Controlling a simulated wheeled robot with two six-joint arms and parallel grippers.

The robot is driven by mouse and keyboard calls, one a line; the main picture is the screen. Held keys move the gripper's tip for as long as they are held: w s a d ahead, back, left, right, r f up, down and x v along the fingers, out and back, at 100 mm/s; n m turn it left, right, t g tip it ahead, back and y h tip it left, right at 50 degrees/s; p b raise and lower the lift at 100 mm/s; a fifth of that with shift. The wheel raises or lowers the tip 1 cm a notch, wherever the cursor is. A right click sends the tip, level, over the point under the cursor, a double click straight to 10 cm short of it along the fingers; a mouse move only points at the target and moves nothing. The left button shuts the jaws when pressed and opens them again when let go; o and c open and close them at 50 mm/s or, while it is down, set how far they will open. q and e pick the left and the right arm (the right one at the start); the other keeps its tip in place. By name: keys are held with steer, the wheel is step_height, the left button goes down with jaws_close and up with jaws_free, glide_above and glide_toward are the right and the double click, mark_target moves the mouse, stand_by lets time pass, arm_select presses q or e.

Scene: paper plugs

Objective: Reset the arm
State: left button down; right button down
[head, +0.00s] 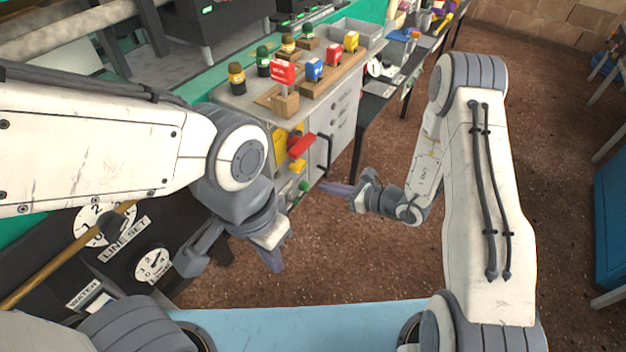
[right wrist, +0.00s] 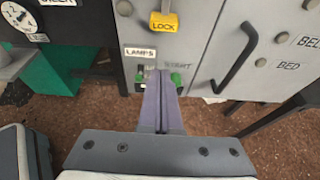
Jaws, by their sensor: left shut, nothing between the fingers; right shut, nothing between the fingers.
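My left gripper (head: 273,257) hangs at the lower left of the head view, in front of the dark dial panel, with its fingers pointing down. It is shut and empty. My right gripper (head: 338,188) reaches left from the right arm in the head view, near the lower part of the grey cabinet. Its closed fingers also show in the right wrist view (right wrist: 161,105), with nothing between them. They point toward the cabinet front (right wrist: 215,30), below the label "LAMPS" and close to green knobs (right wrist: 176,82); I cannot tell whether they touch.
The cabinet top (head: 235,98) carries colored plugs (head: 283,73) on wooden blocks and several bottles. A yellow lock (right wrist: 164,22) and a black handle (right wrist: 238,58) stick out from its front. The dial panel (head: 125,250) is at left. Brown floor (head: 400,265) is clear between the arms.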

steer(key=s+a+r+n+g, duration=0.5)
steer(key=s+r+n+g, duration=0.1)
steer(key=s+n, duration=0.15)
steer(key=s+a+r+n+g, duration=0.5)
steer(key=s+r+n, duration=0.15)
steer(key=s, duration=0.25)
steer(key=s+d+r+n+h, duration=0.3)
steer(key=s+n+h, duration=0.25)
steer(key=n, duration=0.25)
steer(key=s+d+r+n+h, duration=0.3)
steer(key=s+n+h, duration=0.1)
steer(key=s+n, duration=0.3)
step_height(320, 180, up, 29)
steer(key=d+n+t+p, duration=0.2)
steer(key=n+p, duration=0.1)
steer(key=p, duration=2.4)
steer(key=shift+w+f+t+h+p, duration=0.15)
steer(key=shift+w+t+h+p, duration=0.2)
steer(key=shift+w+t+h, duration=0.1)
